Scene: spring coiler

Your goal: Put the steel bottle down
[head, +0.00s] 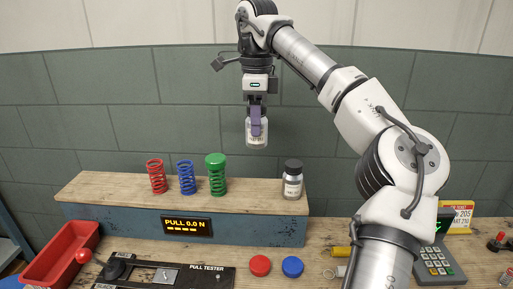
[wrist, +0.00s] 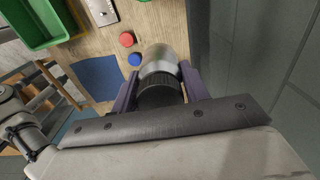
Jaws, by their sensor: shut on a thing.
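My gripper (head: 257,132) is high above the wooden shelf, pointing down, with its purple fingers shut on a steel bottle (head: 257,140). The bottle hangs roughly upright in the air, clear of everything below. In the wrist view its black ribbed cap (wrist: 160,92) and shiny silver body (wrist: 162,62) sit between the fingers. A second, similar bottle (head: 292,187) with a black cap and pale label stands upright on the shelf, to the right of and below the held one.
Red (head: 157,178), blue (head: 187,178) and green (head: 216,176) springs stand on the raised shelf (head: 250,199). Bare shelf lies between the green spring and the standing bottle. A pull tester (head: 200,276), red tray (head: 62,254) and card terminal (head: 437,262) are lower down.

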